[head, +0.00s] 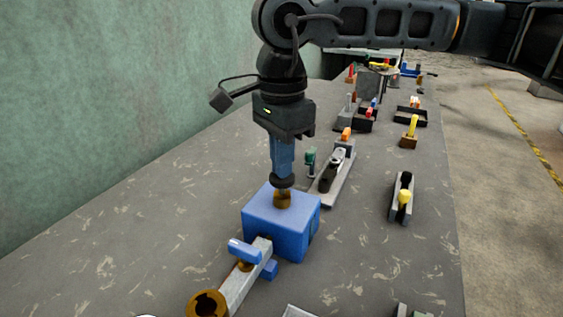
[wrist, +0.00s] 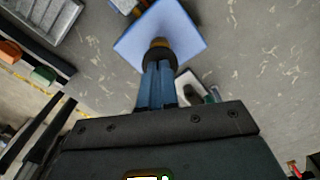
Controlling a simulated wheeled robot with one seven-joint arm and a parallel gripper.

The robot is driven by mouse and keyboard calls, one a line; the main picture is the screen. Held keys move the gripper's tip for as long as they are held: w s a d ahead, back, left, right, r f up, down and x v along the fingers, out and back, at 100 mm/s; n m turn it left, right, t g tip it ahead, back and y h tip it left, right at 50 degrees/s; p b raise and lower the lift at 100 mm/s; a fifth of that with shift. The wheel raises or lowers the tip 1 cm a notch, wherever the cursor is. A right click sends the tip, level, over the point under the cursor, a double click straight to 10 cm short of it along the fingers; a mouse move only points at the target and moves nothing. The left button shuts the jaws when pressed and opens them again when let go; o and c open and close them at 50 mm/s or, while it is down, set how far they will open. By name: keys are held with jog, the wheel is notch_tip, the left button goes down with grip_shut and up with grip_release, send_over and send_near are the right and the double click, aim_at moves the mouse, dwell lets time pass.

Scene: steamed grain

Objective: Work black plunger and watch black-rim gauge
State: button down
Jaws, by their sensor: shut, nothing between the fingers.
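A blue box (head: 262,222) stands on the bench, with a brass collar (head: 283,200) on its top. The black plunger (head: 282,182) is a round dark knob just above that collar. My gripper (head: 283,173) points down with its blue fingers together, its tips at the top of the knob. The wrist view shows the knob (wrist: 159,53) right at the tips of my gripper (wrist: 157,66), over the blue box (wrist: 185,30). The fingers are not around the knob. Touch or a tiny gap cannot be told. I cannot make out a black-rim gauge face.
A grey bar with a blue lever (head: 245,250) and a brass ring (head: 207,304) lies in front of the box. A grey plate with a black-handled fixture (head: 333,172) stands behind it, near a green knob (head: 310,155). Several small fixtures line the right. The bench's left is clear.

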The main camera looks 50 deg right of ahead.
jog(key=shift+r+p, duration=1.1)
jog(key=shift+r, duration=2.3)
jog(key=shift+a, duration=0.1)
